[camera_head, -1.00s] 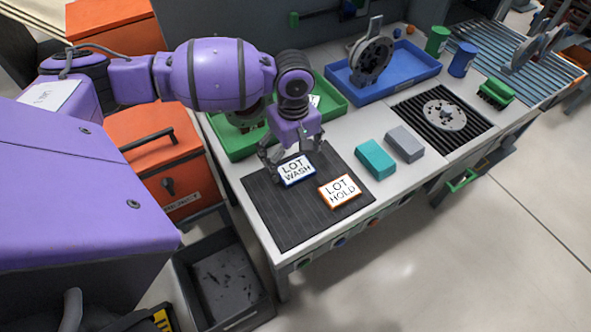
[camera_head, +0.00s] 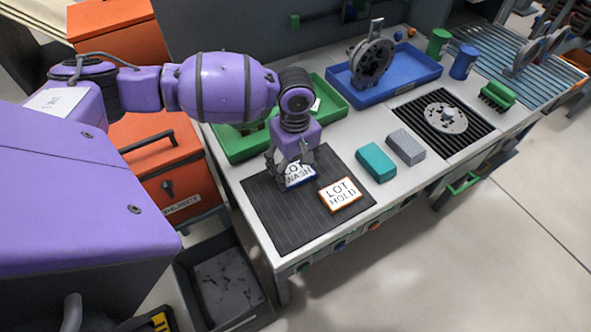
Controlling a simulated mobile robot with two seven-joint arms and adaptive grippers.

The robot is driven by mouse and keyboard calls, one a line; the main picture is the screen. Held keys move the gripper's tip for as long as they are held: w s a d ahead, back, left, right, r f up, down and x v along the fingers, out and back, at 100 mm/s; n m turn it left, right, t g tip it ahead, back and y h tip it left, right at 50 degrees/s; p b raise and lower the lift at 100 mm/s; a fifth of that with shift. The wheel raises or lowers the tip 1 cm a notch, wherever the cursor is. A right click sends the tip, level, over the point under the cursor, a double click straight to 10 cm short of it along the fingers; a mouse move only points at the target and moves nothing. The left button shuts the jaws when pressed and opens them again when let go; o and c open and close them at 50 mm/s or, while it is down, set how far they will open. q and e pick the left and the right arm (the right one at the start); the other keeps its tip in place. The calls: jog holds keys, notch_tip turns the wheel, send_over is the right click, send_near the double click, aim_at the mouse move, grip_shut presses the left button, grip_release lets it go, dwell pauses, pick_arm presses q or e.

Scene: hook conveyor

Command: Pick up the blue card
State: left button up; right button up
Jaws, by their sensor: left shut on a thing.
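The blue card (camera_head: 300,177) has a blue edge and reads "LOT WASH". It lies on or just above the dark ribbed mat (camera_head: 285,223), and my gripper hides its upper part. My left gripper (camera_head: 290,180) is over the card, pointing down, with its fingers shut on it. An orange-edged card (camera_head: 340,194) reading "LOT HOLD" lies on the mat just to the right. My right gripper is not in view.
A teal block (camera_head: 376,161) and a grey block (camera_head: 406,146) sit right of the mat. A green tray (camera_head: 237,147) is behind my gripper. A blue tray (camera_head: 415,72) holds a metal wheel. A dark bin (camera_head: 262,308) stands on the floor below.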

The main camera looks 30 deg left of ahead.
pick_arm(q)
jog(key=shift+r, duration=0.3)
notch_tip(320, 180, up, 2)
jog(key=shift+r, duration=0.1)
jog(key=s+d+r+p, duration=0.3)
jog(key=s+d+r, duration=0.1)
jog(key=d+r, duration=0.2)
jog(key=s+d+r+p, duration=0.3)
jog(key=d+r, duration=0.2)
jog(key=r, duration=0.3)
jog(key=shift+s+d, duration=0.35)
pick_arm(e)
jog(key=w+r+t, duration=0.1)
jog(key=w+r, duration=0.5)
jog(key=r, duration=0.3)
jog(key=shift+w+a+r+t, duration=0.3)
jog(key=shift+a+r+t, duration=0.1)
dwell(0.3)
